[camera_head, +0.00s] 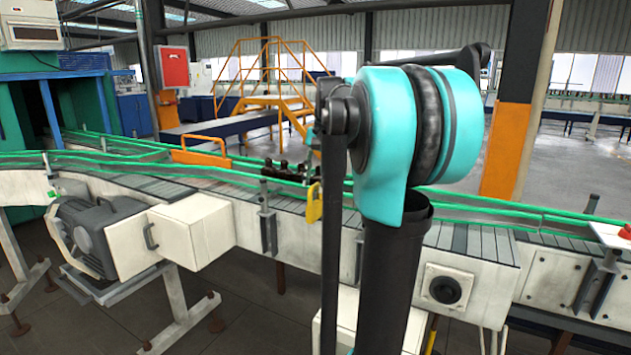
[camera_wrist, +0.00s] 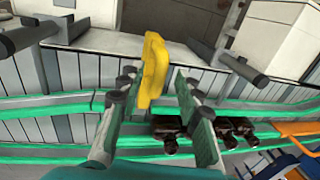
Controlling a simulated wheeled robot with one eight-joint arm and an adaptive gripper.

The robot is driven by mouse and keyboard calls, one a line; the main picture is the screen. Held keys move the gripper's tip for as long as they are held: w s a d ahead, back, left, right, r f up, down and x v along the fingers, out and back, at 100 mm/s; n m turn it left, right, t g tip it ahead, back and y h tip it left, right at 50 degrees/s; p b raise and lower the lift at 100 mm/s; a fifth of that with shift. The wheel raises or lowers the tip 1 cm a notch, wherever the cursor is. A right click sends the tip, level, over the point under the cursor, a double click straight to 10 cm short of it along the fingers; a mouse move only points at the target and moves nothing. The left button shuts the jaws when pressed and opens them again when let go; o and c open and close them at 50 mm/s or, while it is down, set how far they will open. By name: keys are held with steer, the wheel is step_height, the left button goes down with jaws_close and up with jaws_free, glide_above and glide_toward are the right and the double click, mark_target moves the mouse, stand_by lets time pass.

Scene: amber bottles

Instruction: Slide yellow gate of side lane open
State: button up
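A yellow gate piece (camera_head: 314,203) hangs at the near side of the green-railed conveyor, just left of my arm in the head view. In the wrist view the yellow gate piece (camera_wrist: 153,68) stands upright between the two fingers of my gripper (camera_wrist: 156,82). The fingers are apart, one on each side of it, with a visible gap on the right side. The left finger is very close to it; I cannot tell whether they touch. My gripper is hidden behind my arm in the head view.
An orange gate-like frame (camera_head: 200,153) spans the lane farther left. Green guide rails (camera_wrist: 60,107) and metal brackets (camera_wrist: 240,68) lie close to my gripper.

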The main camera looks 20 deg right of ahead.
step_height(320, 180, up, 12)
steer(key=s+d, duration=0.1)
steer(key=shift+s+d, duration=0.3)
steer(key=shift+d, duration=0.05)
steer(key=shift+f, duration=0.15)
stand_by(0.5)
